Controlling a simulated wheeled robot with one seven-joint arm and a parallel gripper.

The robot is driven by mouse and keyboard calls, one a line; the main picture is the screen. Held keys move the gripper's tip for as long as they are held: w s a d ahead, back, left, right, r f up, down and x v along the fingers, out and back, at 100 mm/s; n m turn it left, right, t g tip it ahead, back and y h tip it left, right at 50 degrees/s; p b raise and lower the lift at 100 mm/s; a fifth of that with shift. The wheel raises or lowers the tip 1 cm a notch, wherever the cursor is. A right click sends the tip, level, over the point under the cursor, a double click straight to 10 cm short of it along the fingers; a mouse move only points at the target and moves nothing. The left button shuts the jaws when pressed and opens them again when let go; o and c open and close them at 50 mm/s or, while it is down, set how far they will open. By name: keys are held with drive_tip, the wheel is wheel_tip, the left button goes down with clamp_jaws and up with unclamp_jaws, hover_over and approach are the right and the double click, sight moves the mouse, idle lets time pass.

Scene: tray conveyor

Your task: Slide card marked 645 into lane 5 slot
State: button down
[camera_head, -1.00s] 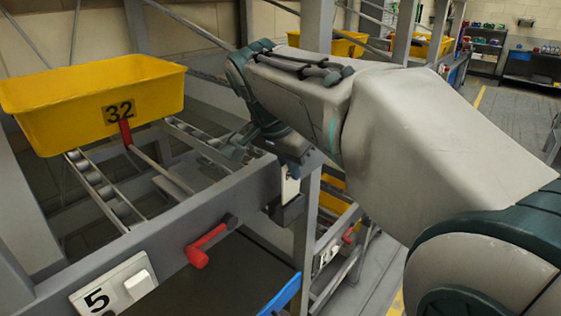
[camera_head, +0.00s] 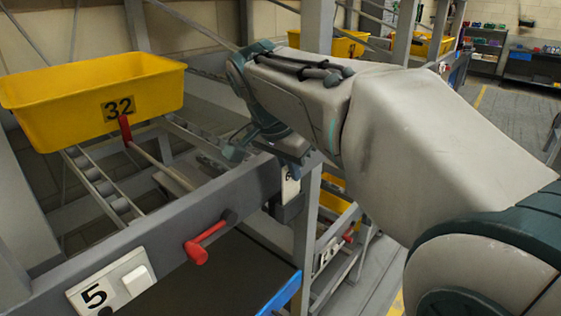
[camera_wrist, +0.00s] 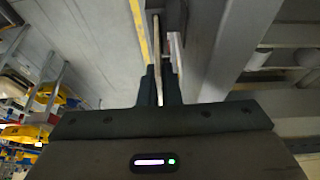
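The card (camera_head: 290,187) is small and white with a dark "6" showing; the rest of its number is hidden or too small to read. My gripper (camera_head: 290,158) points down and is shut on its upper part. In the wrist view the card (camera_wrist: 157,60) shows edge-on as a thin pale strip between my dark fingers (camera_wrist: 159,88). A dark holder (camera_head: 287,211) on the beam is right below the card. I cannot tell whether the card's lower edge is inside it. The lane 5 label (camera_head: 96,295) is on the same beam, further left.
A yellow bin (camera_head: 60,105) marked 32 rests on the roller lane behind the beam (camera_head: 150,235). A red lever (camera_head: 197,252) sticks out of the beam left of the holder. A grey upright (camera_head: 305,240) stands just right of it. Open floor lies beyond.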

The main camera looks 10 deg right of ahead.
sight(292, 183)
drive_tip(key=shift+f+b, duration=1.25)
drive_tip(key=shift+f, duration=0.3)
drive_tip(key=c, duration=1.6)
unclamp_jaws()
drive_tip(key=shift+o, duration=0.2)
drive_tip(key=shift+r, duration=0.1)
drive_tip(key=p+v, duration=0.1)
drive_tip(key=v, duration=1.3)
drive_tip(key=shift+d, duration=0.1)
